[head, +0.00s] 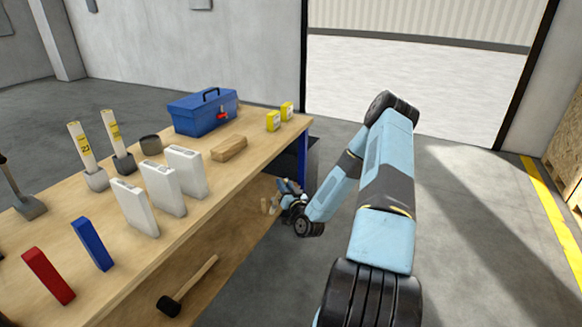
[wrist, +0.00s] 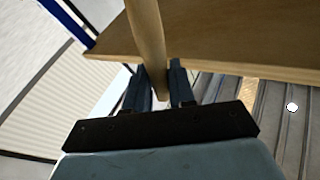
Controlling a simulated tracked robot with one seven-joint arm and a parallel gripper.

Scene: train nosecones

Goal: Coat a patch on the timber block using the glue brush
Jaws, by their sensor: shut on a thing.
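The timber block (head: 229,148), a small light-brown wooden piece, lies on the bench top (head: 190,222), right of the white boxes. My gripper (head: 288,190) is beside the bench's right-hand edge, low and apart from the block. In the wrist view my gripper (wrist: 158,88) is shut on a round wooden handle (wrist: 147,35), which runs up past the bench's edge in the picture. The handle may be the glue brush's; its bristles are out of view or hidden. The timber block is not seen in the wrist view.
A blue toolbox (head: 203,111) and two yellow boxes (head: 273,121) stand behind the block. Several white boxes (head: 163,188) stand left of it. Open floor (head: 470,240) is to the right.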

